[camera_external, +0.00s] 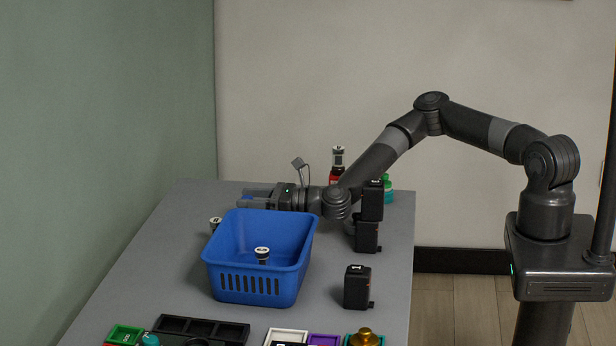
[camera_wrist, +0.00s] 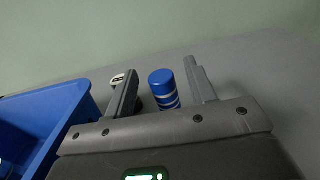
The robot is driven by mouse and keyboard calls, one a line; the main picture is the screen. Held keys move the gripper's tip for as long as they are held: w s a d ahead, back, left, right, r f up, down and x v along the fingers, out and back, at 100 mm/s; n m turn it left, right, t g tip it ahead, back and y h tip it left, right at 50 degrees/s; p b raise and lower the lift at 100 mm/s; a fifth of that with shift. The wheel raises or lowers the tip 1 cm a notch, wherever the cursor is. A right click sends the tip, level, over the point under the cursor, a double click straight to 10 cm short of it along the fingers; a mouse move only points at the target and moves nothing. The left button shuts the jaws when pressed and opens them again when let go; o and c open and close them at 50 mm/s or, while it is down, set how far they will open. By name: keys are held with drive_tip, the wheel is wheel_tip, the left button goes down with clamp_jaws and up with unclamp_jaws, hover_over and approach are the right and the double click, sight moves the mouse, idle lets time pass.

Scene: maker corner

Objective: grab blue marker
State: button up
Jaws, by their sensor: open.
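A blue-capped cylinder with white and blue bands, which looks like the blue marker (camera_wrist: 164,88), stands upright between the two fingers in the wrist view. My gripper (camera_wrist: 160,72) is open, with a finger on each side of it. There is a visible gap on the right; whether the left finger touches it, I cannot tell. In the external view my gripper (camera_external: 250,197) reaches left, low behind the blue basket.
The blue basket (camera_external: 250,282), also in the wrist view (camera_wrist: 40,115), stands close to my gripper and holds a dark white-topped item (camera_external: 262,254). Black boxes (camera_external: 357,287) stand right; trays (camera_external: 200,327) lie in front.

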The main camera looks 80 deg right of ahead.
wheel_tip(320, 180, down, 2)
drive_tip(key=shift+f, duration=0.1)
drive_tip(key=shift+w+r, duration=0.2)
drive_tip(key=shift+w, duration=1.35)
drive_tip(key=c, duration=1.1)
